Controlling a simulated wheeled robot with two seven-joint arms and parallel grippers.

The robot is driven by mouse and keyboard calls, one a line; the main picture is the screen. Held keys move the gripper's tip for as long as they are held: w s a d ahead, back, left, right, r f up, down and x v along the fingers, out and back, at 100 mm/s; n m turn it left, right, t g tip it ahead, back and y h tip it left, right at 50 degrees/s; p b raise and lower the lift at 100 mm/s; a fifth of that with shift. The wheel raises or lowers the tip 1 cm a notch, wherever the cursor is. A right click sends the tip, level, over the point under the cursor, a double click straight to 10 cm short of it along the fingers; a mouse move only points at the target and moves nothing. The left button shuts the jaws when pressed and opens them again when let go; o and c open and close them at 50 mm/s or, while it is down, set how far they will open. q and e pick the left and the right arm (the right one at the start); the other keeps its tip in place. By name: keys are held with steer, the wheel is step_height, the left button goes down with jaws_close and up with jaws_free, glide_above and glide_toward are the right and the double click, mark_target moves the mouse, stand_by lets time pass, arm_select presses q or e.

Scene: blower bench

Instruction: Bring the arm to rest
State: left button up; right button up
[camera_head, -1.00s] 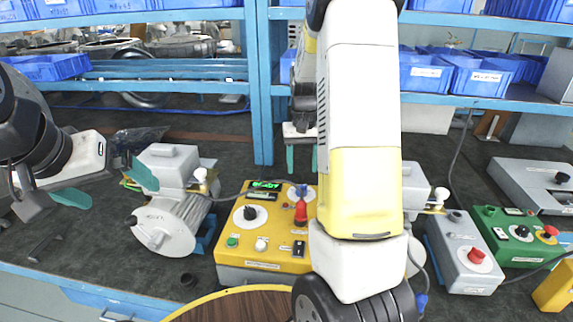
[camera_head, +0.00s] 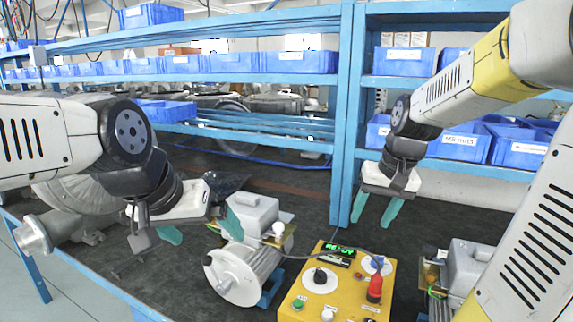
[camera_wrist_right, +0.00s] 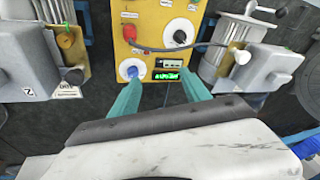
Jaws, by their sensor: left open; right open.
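My right gripper (camera_head: 377,209) is open and empty. In the head view it hangs in the air at the back, in front of the blue shelf frame, with its green fingers pointing down. The right wrist view shows its two green fingers (camera_wrist_right: 159,104) apart, with the yellow control box (camera_wrist_right: 152,30) beyond them. My left gripper (camera_head: 203,230) is open and empty at the left, beside the grey blower (camera_head: 236,270). The yellow control box also shows in the head view (camera_head: 300,290), with a lit green display and a red knob.
Blue shelves (camera_head: 349,130) with blue bins (camera_head: 300,62) stand behind the dark bench. Another blower (camera_head: 462,268) sits right of the yellow box, partly hidden by my right arm. A cable runs from the left blower toward the box.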

steer(key=s+a+r+n+t, duration=0.1)
steer(key=s+a+r, duration=0.1)
steer(key=s, duration=0.4)
steer(key=s+a+r+t, duration=0.2)
steer(key=s+a, duration=0.1)
steer(key=s, duration=0.4)
steer(key=shift+a+r+n+y, duration=0.25)
steer(key=shift+r+n+y, duration=0.05)
steer(key=shift+n, duration=0.1)
stand_by(1.0)
